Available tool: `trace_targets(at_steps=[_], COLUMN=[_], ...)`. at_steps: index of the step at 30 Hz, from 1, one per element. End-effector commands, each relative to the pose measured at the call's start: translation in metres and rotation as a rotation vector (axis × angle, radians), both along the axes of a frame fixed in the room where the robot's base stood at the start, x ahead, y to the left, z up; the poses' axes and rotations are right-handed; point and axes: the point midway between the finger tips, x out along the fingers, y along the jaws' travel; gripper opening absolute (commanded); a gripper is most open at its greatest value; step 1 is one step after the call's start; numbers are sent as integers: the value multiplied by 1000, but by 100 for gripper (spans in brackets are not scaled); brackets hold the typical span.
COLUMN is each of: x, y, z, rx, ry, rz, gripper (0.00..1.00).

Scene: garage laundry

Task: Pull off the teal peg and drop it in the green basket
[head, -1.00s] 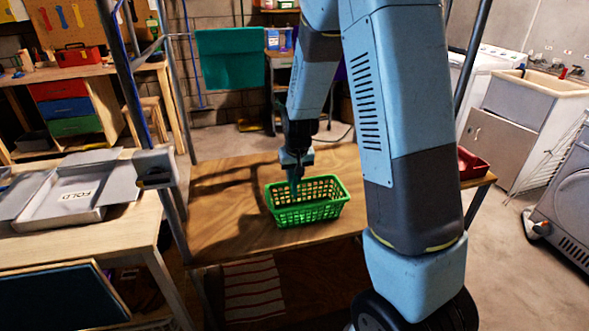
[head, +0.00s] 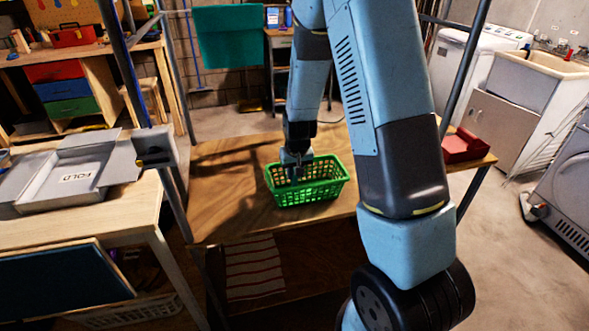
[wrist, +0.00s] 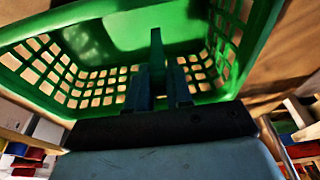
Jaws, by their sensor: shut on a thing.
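The green basket (head: 308,190) stands on the wooden table, and its mesh wall also shows in the wrist view (wrist: 95,90). My gripper (head: 297,174) is low at the basket's left part, pointing down with its tips at about rim height or lower. In the wrist view my gripper's two fingers (wrist: 160,88) are close together over the basket's inside. The teal peg (wrist: 157,52) is held between them and sticks out past the fingertips. In the head view the peg is too small to make out.
A teal cloth (head: 230,48) hangs at the back. The wooden table (head: 228,205) is bare around the basket. A red tray (head: 463,147) sits at its right end. Metal posts (head: 150,90) stand between the benches.

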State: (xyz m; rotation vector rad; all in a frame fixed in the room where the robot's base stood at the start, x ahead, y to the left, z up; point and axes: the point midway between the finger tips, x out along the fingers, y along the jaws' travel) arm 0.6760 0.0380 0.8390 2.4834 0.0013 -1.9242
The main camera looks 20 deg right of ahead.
Motion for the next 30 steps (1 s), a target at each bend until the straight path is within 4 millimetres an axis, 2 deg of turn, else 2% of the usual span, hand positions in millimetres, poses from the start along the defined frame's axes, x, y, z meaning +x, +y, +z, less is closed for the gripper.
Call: trace_targets(at_steps=[10, 11, 19, 30], x=[0, 0, 0, -1], y=[0, 0, 0, 0], z=[-2, -2, -1, 3], rx=[0, 0, 0, 0], ry=[1, 1, 1, -1], rz=[0, 0, 0, 0], gripper=[0, 23, 49, 50])
